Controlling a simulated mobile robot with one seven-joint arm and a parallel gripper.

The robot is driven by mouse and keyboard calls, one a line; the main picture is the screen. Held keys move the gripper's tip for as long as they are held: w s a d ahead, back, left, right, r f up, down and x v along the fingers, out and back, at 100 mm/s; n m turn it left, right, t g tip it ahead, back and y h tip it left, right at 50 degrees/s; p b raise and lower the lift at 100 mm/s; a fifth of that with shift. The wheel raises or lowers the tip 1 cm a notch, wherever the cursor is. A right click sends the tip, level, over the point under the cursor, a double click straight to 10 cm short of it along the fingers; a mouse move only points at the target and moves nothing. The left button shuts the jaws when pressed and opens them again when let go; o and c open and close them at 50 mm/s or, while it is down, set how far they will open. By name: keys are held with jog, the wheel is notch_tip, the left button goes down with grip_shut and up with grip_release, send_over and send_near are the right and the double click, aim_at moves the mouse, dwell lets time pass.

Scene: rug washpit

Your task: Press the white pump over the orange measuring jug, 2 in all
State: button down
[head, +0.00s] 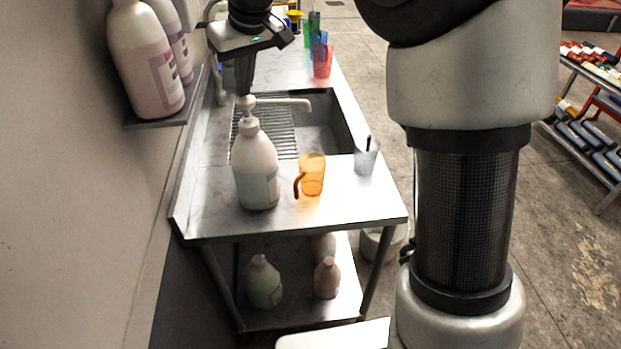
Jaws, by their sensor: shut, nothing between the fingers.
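A white pump (247,107) tops a large pale bottle (256,172) standing on the metal counter in the head view. Its spout points right. The orange measuring jug (313,175) stands upright just right of the bottle, its handle toward the bottle. The spout tip is above and behind the jug in the picture; I cannot tell if it is directly over it. My gripper (244,92) is shut and points down, its fingertips at the top of the pump head. I cannot tell whether they touch it. The jug's contents are not clear.
A clear jug (365,158) stands right of the orange jug. Behind are a sink (320,128) and green, blue and red jugs (322,60). A wall shelf (172,112) with big bottles is at left. More bottles (263,281) sit on the lower shelf.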

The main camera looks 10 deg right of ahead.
aim_at(245, 99)
jog(key=shift+f+b, duration=0.9)
jog(key=shift+f, duration=0.6)
jog(key=shift+r, duration=0.2)
jog(key=shift+r+p, duration=1.5)
jog(key=shift+r, duration=0.1)
notch_tip(245, 99, up, 6)
jog(key=p, duration=0.5)
